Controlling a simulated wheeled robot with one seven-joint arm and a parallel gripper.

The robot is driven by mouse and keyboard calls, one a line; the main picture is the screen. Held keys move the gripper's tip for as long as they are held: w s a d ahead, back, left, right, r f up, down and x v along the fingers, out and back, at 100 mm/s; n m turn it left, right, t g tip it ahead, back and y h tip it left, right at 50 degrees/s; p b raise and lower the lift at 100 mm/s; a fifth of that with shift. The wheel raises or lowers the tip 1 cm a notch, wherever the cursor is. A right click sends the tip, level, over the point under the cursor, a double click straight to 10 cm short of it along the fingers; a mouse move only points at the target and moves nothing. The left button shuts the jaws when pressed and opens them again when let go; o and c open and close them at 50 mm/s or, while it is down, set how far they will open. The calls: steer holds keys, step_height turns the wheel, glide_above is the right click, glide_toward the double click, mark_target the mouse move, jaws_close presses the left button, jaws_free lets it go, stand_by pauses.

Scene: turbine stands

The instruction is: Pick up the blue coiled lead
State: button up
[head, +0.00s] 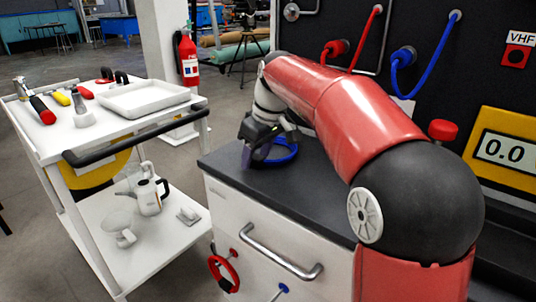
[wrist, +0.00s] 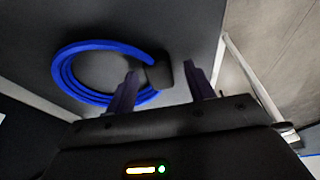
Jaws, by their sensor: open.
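The blue coiled lead (head: 283,154) lies on the dark top of the white cabinet, near its far left part. It also shows in the wrist view (wrist: 68,75) as a blue ring of several turns with a black block-like part (wrist: 159,75) at its right side. My gripper (head: 250,155) is low over the cabinet top, at the left side of the coil. In the wrist view my gripper (wrist: 163,82) is open, with the black part between or just beyond its two fingertips. Whether a finger touches the lead I cannot tell.
The dark cabinet top (head: 318,205) is bare in front of the coil. A white cart (head: 55,150) with tools and a white tray (head: 143,99) stands to the left. A panel behind carries a hanging blue cable (head: 432,78) and a red cable (head: 364,40).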

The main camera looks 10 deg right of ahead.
jaws_close()
stand_by(0.3)
steer(key=shift+r, duration=0.15)
step_height(320, 180, up, 20)
steer(key=p, duration=0.2)
stand_by(0.6)
